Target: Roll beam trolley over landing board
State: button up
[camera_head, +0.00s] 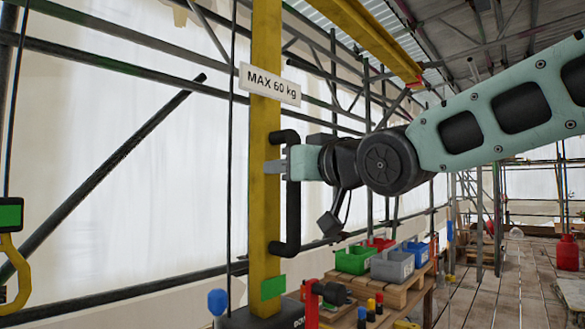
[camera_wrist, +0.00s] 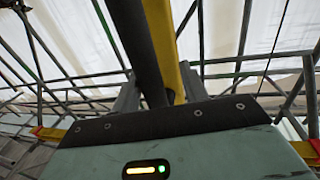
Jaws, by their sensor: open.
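A yellow upright post (camera_head: 265,200) carries a "MAX 60 kg" sign (camera_head: 270,84) and a black D-shaped handle (camera_head: 292,215). My gripper (camera_head: 280,166) is open at the upper part of the handle's grip, with a finger reaching across it towards the post. In the wrist view, the black handle bar (camera_wrist: 138,45) runs between my two grey fingers, with the yellow post (camera_wrist: 163,40) behind it. I cannot tell whether the fingers touch the bar. A yellow overhead beam (camera_head: 372,42) runs under the roof. I cannot make out the trolley or landing board for certain.
Green (camera_head: 354,260) and grey (camera_head: 392,265) bins stand on a wooden pallet bench right of the post. A yellow hook (camera_head: 14,270) hangs at the left edge. Scaffold tubes cross behind. A plank floor (camera_head: 500,285) lies open at the right.

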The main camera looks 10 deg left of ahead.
jog(key=shift+w+d, duration=0.1)
jog(key=p+v, duration=1.3)
jog(key=v, duration=0.4)
jog(key=shift+p, duration=0.3)
jog(key=shift+d, duration=0.2)
